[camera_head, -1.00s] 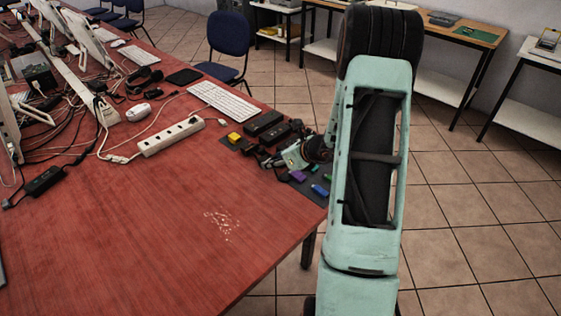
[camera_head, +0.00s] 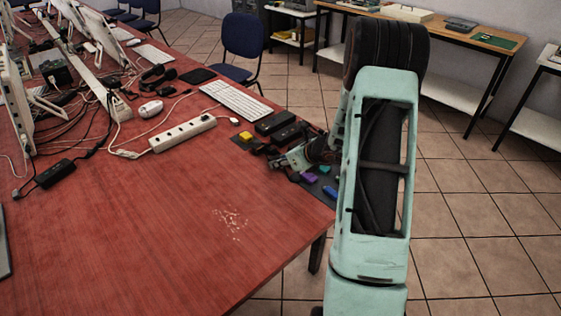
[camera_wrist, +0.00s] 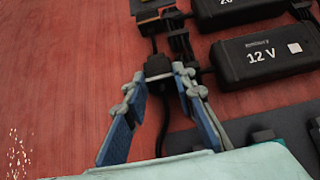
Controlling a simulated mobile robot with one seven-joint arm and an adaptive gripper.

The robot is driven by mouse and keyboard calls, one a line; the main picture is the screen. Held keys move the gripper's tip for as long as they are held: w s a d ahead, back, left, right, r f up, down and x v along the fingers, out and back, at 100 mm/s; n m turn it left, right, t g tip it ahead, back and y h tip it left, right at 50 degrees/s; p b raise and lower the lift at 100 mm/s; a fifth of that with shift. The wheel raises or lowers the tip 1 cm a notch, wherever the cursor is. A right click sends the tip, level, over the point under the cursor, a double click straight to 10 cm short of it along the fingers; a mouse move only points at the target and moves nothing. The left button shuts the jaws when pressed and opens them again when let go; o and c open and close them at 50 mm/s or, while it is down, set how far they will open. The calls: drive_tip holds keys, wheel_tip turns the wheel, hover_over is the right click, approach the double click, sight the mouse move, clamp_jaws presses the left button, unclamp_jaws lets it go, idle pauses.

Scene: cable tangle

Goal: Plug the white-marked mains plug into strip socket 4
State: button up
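My gripper (camera_wrist: 157,77) is low over the parts at the table's right corner. In the wrist view its two blue-padded fingers stand apart, with a small black plug or connector (camera_wrist: 158,66) at their tips and a black cable (camera_wrist: 164,120) running back between them. My gripper also shows in the head view (camera_head: 290,162), partly hidden by my arm. The white power strip (camera_head: 184,133) lies on the table to its left; its socket numbers are too small to read.
A black 12 V adapter (camera_wrist: 265,57) and a second black adapter (camera_wrist: 230,10) lie close to the right. A yellow block (camera_head: 246,137) and purple (camera_head: 308,177) and blue (camera_head: 330,192) pieces are nearby. A keyboard (camera_head: 235,102) lies behind. The red table's front (camera_head: 150,230) is mostly clear.

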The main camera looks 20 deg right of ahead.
clamp_jaws()
wheel_tip(320, 180, up, 7)
drive_tip(key=p, duration=0.5)
drive_tip(key=shift+o, duration=1.1)
unclamp_jaws()
clamp_jaws()
